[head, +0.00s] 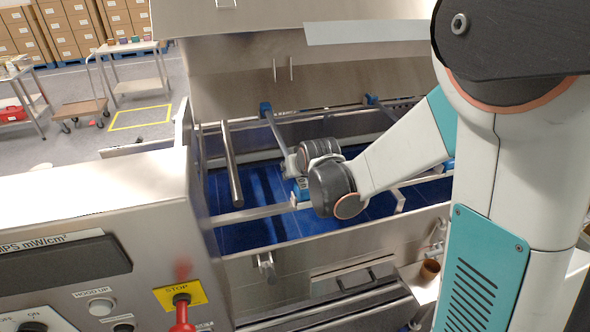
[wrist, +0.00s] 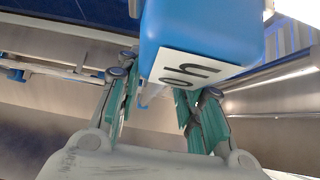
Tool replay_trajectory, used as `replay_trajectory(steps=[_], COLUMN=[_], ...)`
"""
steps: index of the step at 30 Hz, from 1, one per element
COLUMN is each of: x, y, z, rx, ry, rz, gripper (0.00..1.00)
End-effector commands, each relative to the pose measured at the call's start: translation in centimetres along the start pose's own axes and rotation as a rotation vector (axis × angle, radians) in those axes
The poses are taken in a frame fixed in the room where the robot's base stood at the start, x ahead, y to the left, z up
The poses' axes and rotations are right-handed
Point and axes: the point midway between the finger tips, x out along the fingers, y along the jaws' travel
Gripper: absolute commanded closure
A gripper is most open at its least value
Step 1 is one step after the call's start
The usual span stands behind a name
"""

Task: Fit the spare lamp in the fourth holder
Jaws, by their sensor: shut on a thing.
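My gripper (wrist: 160,88) is shut on a blue block-shaped part (wrist: 205,32) with a white label reading "0 h", which I take to be an end of the spare lamp. The green finger pads lie on either side of it, and most of its length is out of the picture. In the head view my gripper (head: 296,168) is inside the open machine, over the blue belt, partly hidden by my wrist. A small blue and white part (head: 301,190) shows just below it. Blue fittings (head: 265,109) (head: 372,100) sit along the back rail. I cannot tell which is the fourth holder.
The steel hood (head: 262,75) is raised behind the opening. A grey rod (head: 231,165) and crossbars span the blue belt (head: 240,232). The control cabinet (head: 95,225) with a red stop button (head: 181,300) stands at front left. A brown cup (head: 429,270) stands at right.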

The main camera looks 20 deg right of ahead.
Motion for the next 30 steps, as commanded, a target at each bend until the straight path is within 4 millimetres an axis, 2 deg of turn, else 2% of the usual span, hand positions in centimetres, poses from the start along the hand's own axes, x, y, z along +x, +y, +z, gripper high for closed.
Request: replay_trajectory(steps=[7, 12, 13, 16, 26, 30], x=[1.2, 1.07, 1.07, 1.06, 1.04, 0.42], y=[0.0, 0.0, 0.0, 0.0, 0.0, 0.0], z=[1.22, 1.11, 1.11, 1.11, 1.15, 1.13], rx=[0.0, 0.0, 0.0, 0.0, 0.0, 0.0], ry=[0.001, 0.0, 0.0, 0.0, -0.001, 0.0], rz=[0.0, 0.0, 0.0, 0.0, 0.0, 0.0], gripper=[1.0, 1.0, 0.63, 0.42, 0.42, 0.42])
